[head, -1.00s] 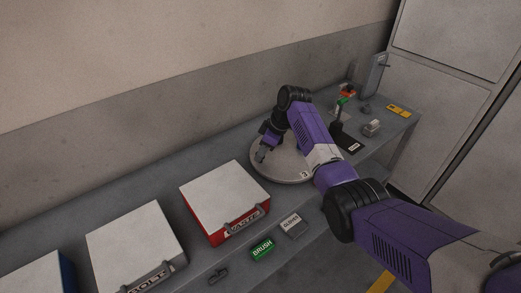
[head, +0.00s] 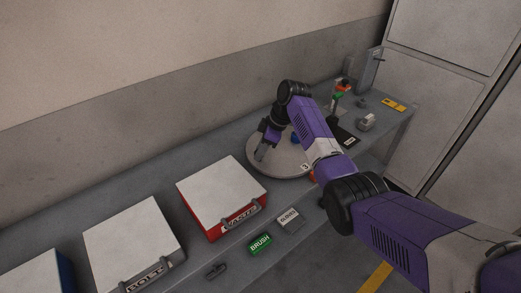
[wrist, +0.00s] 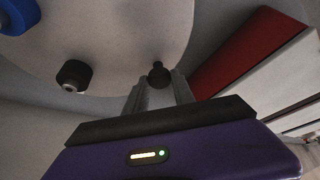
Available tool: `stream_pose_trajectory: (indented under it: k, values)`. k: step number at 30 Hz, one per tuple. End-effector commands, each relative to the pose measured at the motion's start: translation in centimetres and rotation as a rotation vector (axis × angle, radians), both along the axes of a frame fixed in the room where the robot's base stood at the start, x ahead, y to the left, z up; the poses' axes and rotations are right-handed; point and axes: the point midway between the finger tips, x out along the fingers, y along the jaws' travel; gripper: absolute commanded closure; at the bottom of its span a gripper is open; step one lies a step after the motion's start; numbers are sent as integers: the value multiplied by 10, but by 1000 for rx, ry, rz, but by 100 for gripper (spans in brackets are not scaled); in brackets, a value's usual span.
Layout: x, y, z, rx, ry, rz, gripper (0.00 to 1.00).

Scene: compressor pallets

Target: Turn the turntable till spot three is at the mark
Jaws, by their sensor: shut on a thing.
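The turntable (head: 283,168) is a round pale grey disc on the bench. A white label with a 3 (head: 305,166) shows at its right front rim. My gripper (head: 261,153) is low over the left part of the disc. In the wrist view my gripper (wrist: 160,88) is shut on a small black knob (wrist: 157,72) near the disc's edge. A blue round part (head: 295,138) stands on the disc, partly behind my arm; the wrist view shows a blue part (wrist: 12,14) and a black cylinder (wrist: 72,75). I cannot make out the mark for certain.
A red bin with a white lid (head: 222,195) stands close left of the turntable. More lidded bins (head: 135,245) stand further left. BRUSH (head: 259,244) and GLOVES (head: 290,219) labels are at the front edge. A black stand (head: 344,136) and a grey block (head: 367,122) are to the right.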

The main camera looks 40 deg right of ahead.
Motion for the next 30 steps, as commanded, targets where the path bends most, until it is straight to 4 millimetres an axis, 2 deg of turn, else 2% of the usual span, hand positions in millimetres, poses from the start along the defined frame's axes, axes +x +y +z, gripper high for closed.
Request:
stream_pose_trajectory:
  k: [2, 3, 6, 17, 20, 30]
  values:
    - [0, 0, 0, 0, 0, -1, 100]
    - [0, 0, 0, 0, 0, -1, 68]
    - [0, 0, 0, 0, 1, -1, 49]
    - [0, -1, 3, -1, -1, -2, 49]
    - [-3, -4, 12, -1, -2, -2, 49]
    - [-18, -17, 60, -2, -2, -1, 49]
